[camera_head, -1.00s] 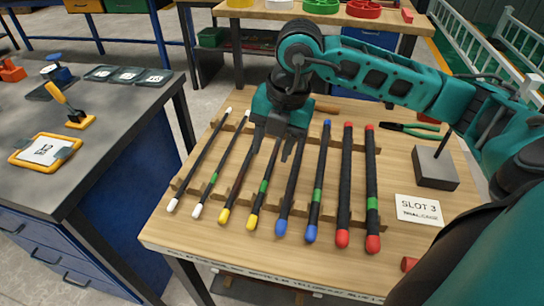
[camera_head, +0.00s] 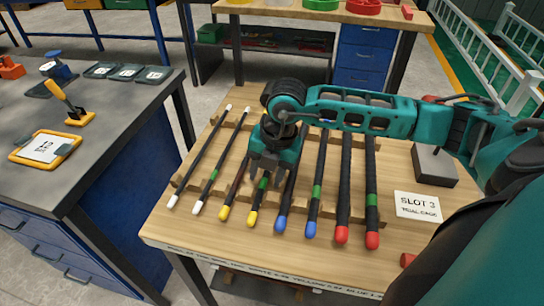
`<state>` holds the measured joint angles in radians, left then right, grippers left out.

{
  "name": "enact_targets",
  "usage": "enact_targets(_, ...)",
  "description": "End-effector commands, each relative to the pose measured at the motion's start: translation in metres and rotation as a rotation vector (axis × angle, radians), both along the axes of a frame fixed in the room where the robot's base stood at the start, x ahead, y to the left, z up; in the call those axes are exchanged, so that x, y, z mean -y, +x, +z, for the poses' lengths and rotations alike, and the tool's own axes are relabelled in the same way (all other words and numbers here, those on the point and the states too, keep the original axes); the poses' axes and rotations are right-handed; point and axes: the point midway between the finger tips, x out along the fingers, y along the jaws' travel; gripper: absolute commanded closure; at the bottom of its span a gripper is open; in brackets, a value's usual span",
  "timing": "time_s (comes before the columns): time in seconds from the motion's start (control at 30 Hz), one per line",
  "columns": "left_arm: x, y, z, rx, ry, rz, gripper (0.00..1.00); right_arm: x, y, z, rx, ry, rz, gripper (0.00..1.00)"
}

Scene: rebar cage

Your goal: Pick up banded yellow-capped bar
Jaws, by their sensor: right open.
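The banded yellow-capped bar (camera_head: 256,202) lies on the wooden rack. It is dark, with a yellow near end and a green band; its far part is hidden under my right gripper. My right gripper (camera_head: 264,179) is open and points down, with a finger on either side of this bar close to the green band. I cannot tell how far the fingertips are above the rack. A plain yellow-capped bar (camera_head: 230,201) lies just left of it. My left gripper is not in view.
White-capped bars (camera_head: 195,170) lie to the left. Blue-capped bars (camera_head: 287,205) and red-capped bars (camera_head: 344,200) lie closely spaced to the right. A SLOT 3 card (camera_head: 417,206) and a grey block (camera_head: 434,166) are at the table's right.

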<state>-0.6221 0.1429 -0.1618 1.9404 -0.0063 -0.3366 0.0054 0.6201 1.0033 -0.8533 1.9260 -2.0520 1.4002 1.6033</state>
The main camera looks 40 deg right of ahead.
Motion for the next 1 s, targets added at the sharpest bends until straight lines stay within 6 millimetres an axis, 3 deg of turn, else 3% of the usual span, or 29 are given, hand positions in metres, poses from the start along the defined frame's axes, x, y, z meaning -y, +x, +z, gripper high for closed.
enact_targets(0.07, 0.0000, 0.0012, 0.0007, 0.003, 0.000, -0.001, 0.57, -0.0001, -0.0001, 0.0002, 0.000, 0.000, 0.000, 0.55)
enact_targets(0.53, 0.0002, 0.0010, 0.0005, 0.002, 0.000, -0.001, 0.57, 0.0000, 0.0000, 0.0007, 0.000, 0.000, 0.000, 1.00)
enact_targets(1.0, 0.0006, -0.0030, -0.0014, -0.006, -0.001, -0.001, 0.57, 0.0001, 0.0012, 0.0024, 0.005, 0.000, 0.000, 1.00)
